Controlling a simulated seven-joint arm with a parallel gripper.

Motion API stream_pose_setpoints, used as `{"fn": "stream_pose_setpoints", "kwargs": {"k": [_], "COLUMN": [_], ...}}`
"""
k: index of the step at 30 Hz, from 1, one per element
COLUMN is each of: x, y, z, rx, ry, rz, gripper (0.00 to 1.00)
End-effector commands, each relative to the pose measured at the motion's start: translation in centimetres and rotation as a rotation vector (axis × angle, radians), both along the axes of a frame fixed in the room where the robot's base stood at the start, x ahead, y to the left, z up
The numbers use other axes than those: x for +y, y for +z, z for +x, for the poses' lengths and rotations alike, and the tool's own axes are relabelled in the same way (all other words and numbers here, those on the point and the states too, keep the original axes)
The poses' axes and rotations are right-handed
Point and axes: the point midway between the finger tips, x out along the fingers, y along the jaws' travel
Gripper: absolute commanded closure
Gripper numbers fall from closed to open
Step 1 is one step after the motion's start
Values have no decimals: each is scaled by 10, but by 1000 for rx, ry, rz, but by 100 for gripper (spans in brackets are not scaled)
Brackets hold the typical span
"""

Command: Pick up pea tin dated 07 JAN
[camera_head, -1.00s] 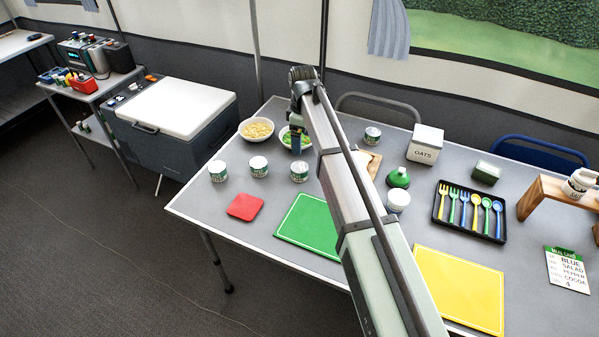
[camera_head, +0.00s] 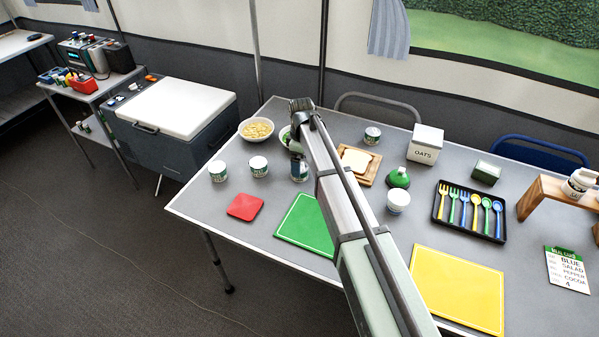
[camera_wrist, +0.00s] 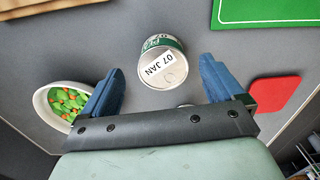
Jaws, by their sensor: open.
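The pea tin marked 07 JAN (camera_wrist: 163,62) is a white and green can with a silver lid. Its date label reads clearly in the wrist view. It stands upright on the grey table. My gripper (camera_wrist: 162,67) is open, with one blue finger on each side of the tin in that picture. I cannot tell how far the fingers are above it. In the head view my gripper (camera_head: 296,152) hangs over the same tin (camera_head: 299,174) and hides its upper part. Two similar tins, one at left (camera_head: 218,172) and one in the middle (camera_head: 258,167), stand to its left, dates unreadable.
A bowl of peas and carrots (camera_wrist: 68,106) is close beside my left finger. A pasta bowl (camera_head: 256,129) stands behind. A red mat (camera_head: 245,207) and a green mat (camera_head: 306,226) lie in front. Another tin (camera_head: 372,136) stands farther back, near the bread board (camera_head: 372,177).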

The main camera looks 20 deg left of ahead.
Motion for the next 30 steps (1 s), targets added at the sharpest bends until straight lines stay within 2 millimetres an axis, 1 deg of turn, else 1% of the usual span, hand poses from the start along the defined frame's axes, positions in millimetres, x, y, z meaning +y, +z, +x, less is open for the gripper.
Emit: {"fn": "stream_pose_setpoints", "kwargs": {"k": [3,8,10,16,30], "x": [3,3,3,3,3], "y": [-17,-35,-38,-38,-37], "z": [-4,-3,-3,-3,-3], "rx": [2,0,0,0,0], "ry": [1,0,0,0,-1], "rz": [-1,0,0,0,0], "gripper": [6,6,6,7,52]}}
